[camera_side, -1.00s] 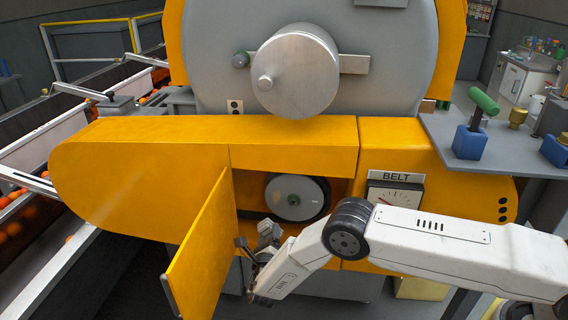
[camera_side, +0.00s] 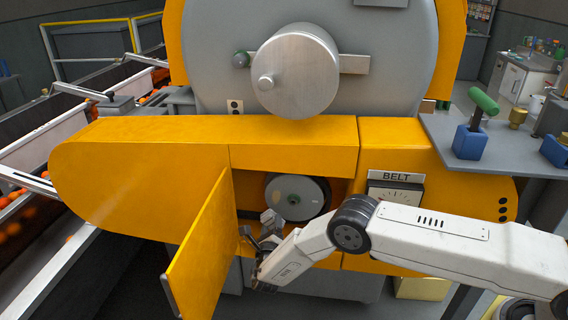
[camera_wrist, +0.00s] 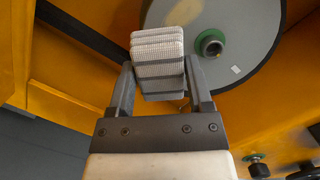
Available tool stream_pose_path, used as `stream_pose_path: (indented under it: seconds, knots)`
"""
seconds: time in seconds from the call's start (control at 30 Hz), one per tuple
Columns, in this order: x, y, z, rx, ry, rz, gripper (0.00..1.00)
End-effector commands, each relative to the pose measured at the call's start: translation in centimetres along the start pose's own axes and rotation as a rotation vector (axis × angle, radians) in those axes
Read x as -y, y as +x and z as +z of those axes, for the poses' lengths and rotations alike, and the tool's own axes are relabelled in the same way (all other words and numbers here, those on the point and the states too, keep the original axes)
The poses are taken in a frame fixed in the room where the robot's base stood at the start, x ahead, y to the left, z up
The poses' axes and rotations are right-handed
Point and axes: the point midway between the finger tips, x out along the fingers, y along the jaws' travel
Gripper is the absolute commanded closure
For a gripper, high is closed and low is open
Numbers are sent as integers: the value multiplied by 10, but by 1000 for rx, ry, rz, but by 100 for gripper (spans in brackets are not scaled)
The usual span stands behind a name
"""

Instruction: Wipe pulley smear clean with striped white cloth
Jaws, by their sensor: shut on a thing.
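The pulley (camera_side: 308,190) is a grey disc with a green hub, inside the open belt housing. In the wrist view the pulley (camera_wrist: 245,35) fills the upper right, with a small pale mark (camera_wrist: 235,69) on its face. My gripper (camera_wrist: 158,72) is shut on the folded white cloth (camera_wrist: 158,45) with grey stripes. The cloth overlaps the left part of the disc in that view; whether it touches the face I cannot tell. In the side view my gripper (camera_side: 268,232) is at the pulley's lower left.
The orange housing door (camera_side: 203,250) hangs open just left of my gripper. The orange housing (camera_side: 150,165) frames the opening closely above and at the sides. A BELT gauge (camera_side: 396,194) sits to the right, above my arm. A dark belt (camera_wrist: 75,40) runs left of the cloth.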

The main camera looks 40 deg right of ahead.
Motion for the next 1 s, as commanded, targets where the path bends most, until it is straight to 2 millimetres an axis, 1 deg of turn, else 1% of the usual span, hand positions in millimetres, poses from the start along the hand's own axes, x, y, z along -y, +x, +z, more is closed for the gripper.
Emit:
stream_pose_path:
  seconds: [0.2,0.4,1.0]
  knots:
    - [0,18,-3,0,1,-1,82]
    - [0,27,-4,1,1,-1,82]
    - [0,30,-4,1,0,0,82]
